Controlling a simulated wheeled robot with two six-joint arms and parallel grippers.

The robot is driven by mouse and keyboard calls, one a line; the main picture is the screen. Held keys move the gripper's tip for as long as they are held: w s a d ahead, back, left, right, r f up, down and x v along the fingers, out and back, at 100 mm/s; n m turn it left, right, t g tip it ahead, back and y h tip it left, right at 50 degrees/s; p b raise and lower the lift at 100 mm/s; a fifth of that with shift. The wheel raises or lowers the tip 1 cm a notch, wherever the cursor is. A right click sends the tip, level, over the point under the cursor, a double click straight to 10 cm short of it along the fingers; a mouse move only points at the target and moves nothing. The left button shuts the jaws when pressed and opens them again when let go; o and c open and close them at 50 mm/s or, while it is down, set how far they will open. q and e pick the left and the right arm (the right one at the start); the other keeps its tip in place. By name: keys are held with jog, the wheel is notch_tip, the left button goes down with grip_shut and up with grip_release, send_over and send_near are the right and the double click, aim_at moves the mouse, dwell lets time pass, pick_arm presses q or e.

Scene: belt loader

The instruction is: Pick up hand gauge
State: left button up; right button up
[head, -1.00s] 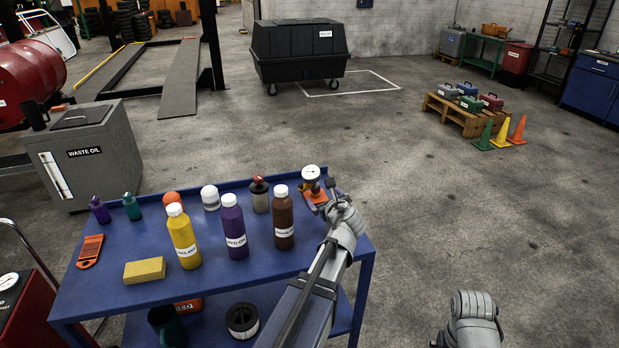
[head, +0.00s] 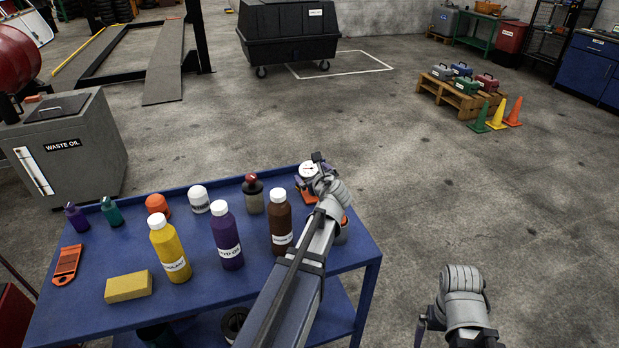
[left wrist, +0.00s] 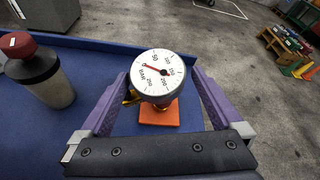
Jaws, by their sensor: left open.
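The hand gauge (head: 308,169) has a round white dial with a red needle and an orange base. It stands at the far right corner of the blue cart top. In the left wrist view the gauge (left wrist: 158,76) sits between the two purple fingers, with visible gaps on the sides of its base. My left gripper (head: 319,177) is open at the gauge and partly hides it in the head view. My right arm shows at the lower right over the floor; its gripper (head: 421,325) is mostly hidden.
The cart top (head: 205,298) also holds a brown bottle (head: 280,222), a purple bottle (head: 227,238), a yellow bottle (head: 170,250), a red-capped container (head: 252,194) and a yellow sponge (head: 128,287). Open floor (head: 450,200) lies right of the cart.

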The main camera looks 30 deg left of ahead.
pick_arm(q)
jog(key=shift+b+x, duration=0.85)
jog(key=shift+x, duration=1.75)
jog(key=shift+r, duration=0.15)
jog(key=shift+c, duration=0.6)
grip_shut()
